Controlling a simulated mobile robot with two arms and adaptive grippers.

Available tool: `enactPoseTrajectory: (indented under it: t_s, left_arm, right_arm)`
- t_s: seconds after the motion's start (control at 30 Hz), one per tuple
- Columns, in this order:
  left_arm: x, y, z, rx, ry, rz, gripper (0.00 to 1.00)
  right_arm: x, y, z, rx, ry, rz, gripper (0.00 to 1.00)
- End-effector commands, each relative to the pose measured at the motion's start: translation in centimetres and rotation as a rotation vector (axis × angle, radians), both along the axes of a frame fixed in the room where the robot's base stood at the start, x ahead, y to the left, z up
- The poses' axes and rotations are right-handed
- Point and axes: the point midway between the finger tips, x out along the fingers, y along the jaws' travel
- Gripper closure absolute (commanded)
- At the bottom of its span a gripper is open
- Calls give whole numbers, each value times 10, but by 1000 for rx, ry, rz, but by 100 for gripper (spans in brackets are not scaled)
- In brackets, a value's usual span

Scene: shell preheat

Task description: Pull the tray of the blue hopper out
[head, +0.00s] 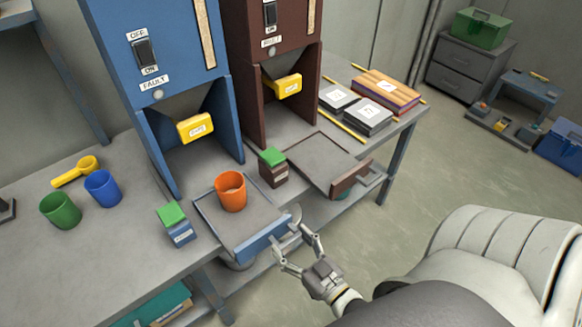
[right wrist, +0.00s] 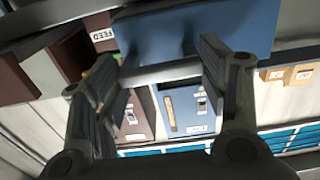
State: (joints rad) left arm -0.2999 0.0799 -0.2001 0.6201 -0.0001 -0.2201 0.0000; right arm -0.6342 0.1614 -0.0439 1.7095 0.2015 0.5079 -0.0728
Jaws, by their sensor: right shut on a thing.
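My right gripper (head: 290,240) is shut on the handle at the blue tray front (head: 262,238). In the right wrist view, the handle bar (right wrist: 160,73) lies between the fingers, below the blue front panel (right wrist: 195,35). My left gripper is not in view.
The brown hopper (head: 270,70) stands to the right, its tray (head: 325,160) also out. Green-lidded boxes (head: 273,168) (head: 176,225) stand beside the blue tray. Green (head: 60,210) and blue (head: 103,188) cups and a yellow scoop (head: 75,172) are at left.

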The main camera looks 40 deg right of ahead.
Motion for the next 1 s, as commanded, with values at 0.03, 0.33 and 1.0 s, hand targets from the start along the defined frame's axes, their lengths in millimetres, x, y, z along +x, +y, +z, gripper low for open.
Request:
enactPoseTrajectory:
  t_s: [0.03, 0.33, 1.0]
  left_arm:
    - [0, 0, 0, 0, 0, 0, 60]
    - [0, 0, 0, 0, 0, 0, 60]
    - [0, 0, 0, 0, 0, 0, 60]
  right_arm:
    - [-3, 1, -3, 0, 6, 1, 76]
    - [-2, 0, -2, 0, 5, 0, 12]
    - [-68, -2, -3, 0, 10, 0, 12]
